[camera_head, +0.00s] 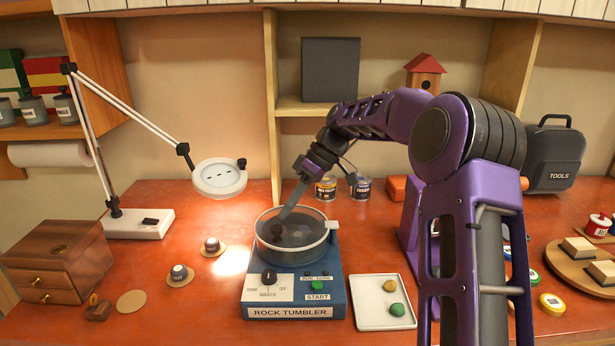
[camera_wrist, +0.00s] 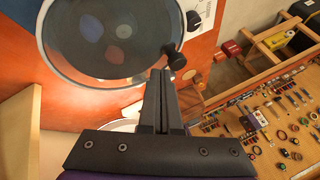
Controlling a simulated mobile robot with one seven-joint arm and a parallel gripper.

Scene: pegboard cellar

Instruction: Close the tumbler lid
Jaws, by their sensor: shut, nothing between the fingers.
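The rock tumbler (camera_head: 292,290) is a blue machine with a round, clear-walled drum on top. Its lid (camera_head: 308,234) is a dark glass disc with a grey rim. The lid lies over the drum's mouth, looking flat or nearly so; I cannot tell whether it is fully seated. In the wrist view the lid (camera_wrist: 110,35) fills the upper left, with blurred coloured shapes behind the glass. A black knob (camera_wrist: 176,57) sits at its rim. My gripper (camera_head: 284,214) is shut and empty, pointing down at the lid's left part. Its fingertips (camera_wrist: 160,73) are close beside the knob; contact is unclear.
A white tray (camera_head: 366,318) with a yellow and a green stone is right of the tumbler. Paint tins (camera_head: 326,188) stand behind. A magnifier lamp (camera_head: 219,178) reaches in from the left. Small items on round coasters (camera_head: 180,281) and a wooden drawer box (camera_head: 60,262) are left.

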